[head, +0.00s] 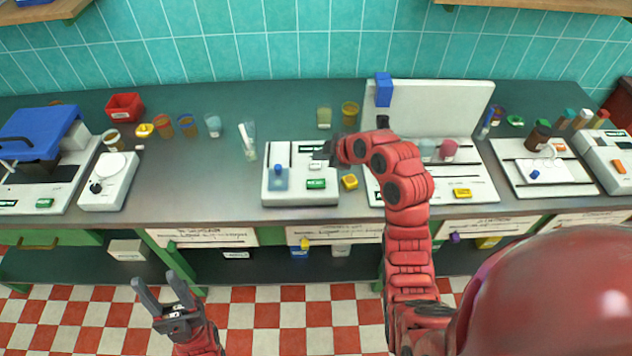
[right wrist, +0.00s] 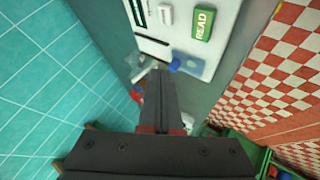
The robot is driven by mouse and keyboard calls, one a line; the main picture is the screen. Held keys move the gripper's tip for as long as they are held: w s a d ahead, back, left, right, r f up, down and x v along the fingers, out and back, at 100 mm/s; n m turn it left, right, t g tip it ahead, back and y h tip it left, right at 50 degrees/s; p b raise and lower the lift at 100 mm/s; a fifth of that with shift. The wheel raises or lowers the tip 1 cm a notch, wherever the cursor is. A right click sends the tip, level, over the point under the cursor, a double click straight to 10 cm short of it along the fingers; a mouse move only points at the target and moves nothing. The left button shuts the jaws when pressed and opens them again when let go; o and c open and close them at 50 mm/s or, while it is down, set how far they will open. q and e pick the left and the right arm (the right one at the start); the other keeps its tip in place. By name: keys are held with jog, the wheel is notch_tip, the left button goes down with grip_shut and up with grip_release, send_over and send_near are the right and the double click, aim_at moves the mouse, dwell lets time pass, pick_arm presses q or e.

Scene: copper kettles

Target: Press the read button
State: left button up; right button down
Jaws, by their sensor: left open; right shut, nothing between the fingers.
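The read button (head: 316,184) is a green block on the front right of a white instrument (head: 299,197) in the middle of the counter. In the right wrist view its label READ shows on the button (right wrist: 204,23), at the top, beyond the fingertips. My right gripper (head: 322,154) is shut and empty over the back right part of the instrument, behind the button. Its shut fingers also show in the right wrist view (right wrist: 156,82), apart from the button. My left gripper (head: 156,280) is open and empty, low in front of the counter.
A white button (head: 315,166) sits behind the read button, and a blue piece (head: 281,180) stands at the instrument's left. A yellow block (head: 349,182) lies to the right. A white station with a tall back panel (head: 440,105) stands further right.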

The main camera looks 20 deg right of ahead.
send_over(320, 184)
notch_tip(320, 184, down, 5)
jog(key=shift+a, duration=0.1)
notch_tip(320, 184, down, 3)
jog(key=shift+r+b, duration=0.1)
jog(key=shift+b, duration=0.85)
jog(key=shift+f+b, duration=0.3)
jog(key=shift+r, duration=0.1)
dwell(0.8)
jog(key=shift+f+b, duration=0.45)
jog(key=shift+b, duration=0.3)
